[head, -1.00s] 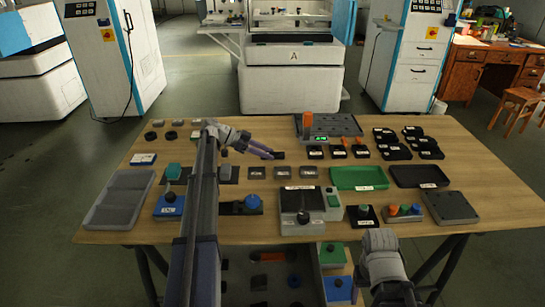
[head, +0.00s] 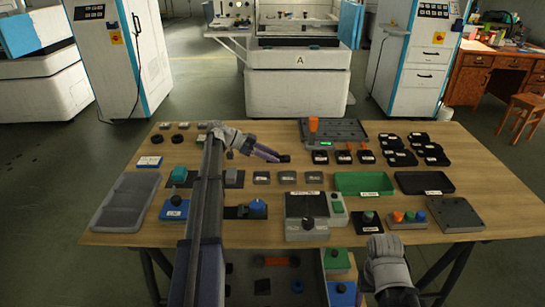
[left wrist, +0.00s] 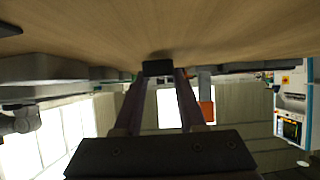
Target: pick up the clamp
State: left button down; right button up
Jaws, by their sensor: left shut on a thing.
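The clamp appears as a small dark block (head: 285,159) at the tips of my left gripper (head: 268,153). The gripper's purple fingers are shut on it, over the middle of the wooden table. In the left wrist view the black clamp (left wrist: 157,68) sits between the two fingertips, very close to the wood surface. Whether it touches the table or is just clear of it I cannot tell. My right arm shows at the lower right of the head view, but its fingers are not visible.
Several labelled black blocks (head: 320,157) lie right of the clamp, with a grey tray (head: 350,128) behind them. Grey blocks (head: 288,177) lie in front. A green tray (head: 362,183) and a black tray (head: 425,182) are at the right. Bare wood lies behind the clamp.

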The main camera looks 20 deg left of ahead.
notch_tip(320, 180, up, 9)
jog(key=p, duration=0.9)
jog(key=shift+r, duration=0.2)
